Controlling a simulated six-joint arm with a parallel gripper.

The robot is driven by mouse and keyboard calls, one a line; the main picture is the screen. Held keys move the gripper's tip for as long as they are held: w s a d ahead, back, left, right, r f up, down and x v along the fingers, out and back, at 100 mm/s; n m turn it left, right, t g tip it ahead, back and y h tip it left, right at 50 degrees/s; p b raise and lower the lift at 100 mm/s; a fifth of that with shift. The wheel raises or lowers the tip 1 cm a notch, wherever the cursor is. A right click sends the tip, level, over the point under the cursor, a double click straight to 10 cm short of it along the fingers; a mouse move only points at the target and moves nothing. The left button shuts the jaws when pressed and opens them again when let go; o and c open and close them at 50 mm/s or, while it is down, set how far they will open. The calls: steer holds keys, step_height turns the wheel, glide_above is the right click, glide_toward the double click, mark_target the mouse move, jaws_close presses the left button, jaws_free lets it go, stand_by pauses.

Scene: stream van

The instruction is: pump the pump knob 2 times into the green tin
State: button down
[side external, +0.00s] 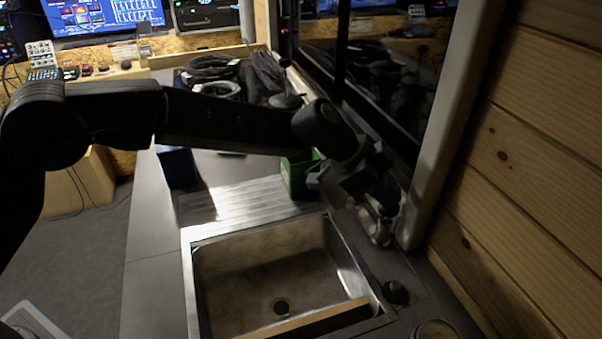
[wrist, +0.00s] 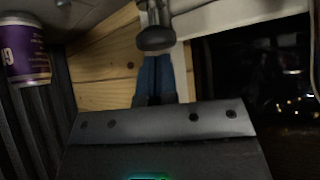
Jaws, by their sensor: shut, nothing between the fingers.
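The green tin (side external: 297,174) stands on the counter behind the sink, partly hidden by my wrist in the side view. My gripper (side external: 390,204) is shut and empty, above the counter at the sink's far right corner. Its blue fingers also show in the wrist view (wrist: 156,84). A dark rounded knob on a metal stem (wrist: 155,38) is close to the fingertips in the wrist view and overlaps them; I cannot tell if they touch. A metal fitting (side external: 381,229) is just below my gripper in the side view. Whether this is the pump is unclear.
The metal sink (side external: 235,260) is open in front, with a wooden strip across its near end. A black round piece (side external: 395,291) is right of it. A dark blue box (side external: 177,166) and coiled cables (side external: 212,72) are farther back. A purple can (wrist: 25,52) is at the wrist view's left.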

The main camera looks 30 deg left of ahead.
steer(key=shift+r, duration=1.55)
steer(key=shift+f, duration=0.2)
steer(key=shift+f, duration=2.3)
steer(key=shift+r, duration=0.1)
steer(key=shift+r, duration=2.4)
steer(key=shift+r, duration=3)
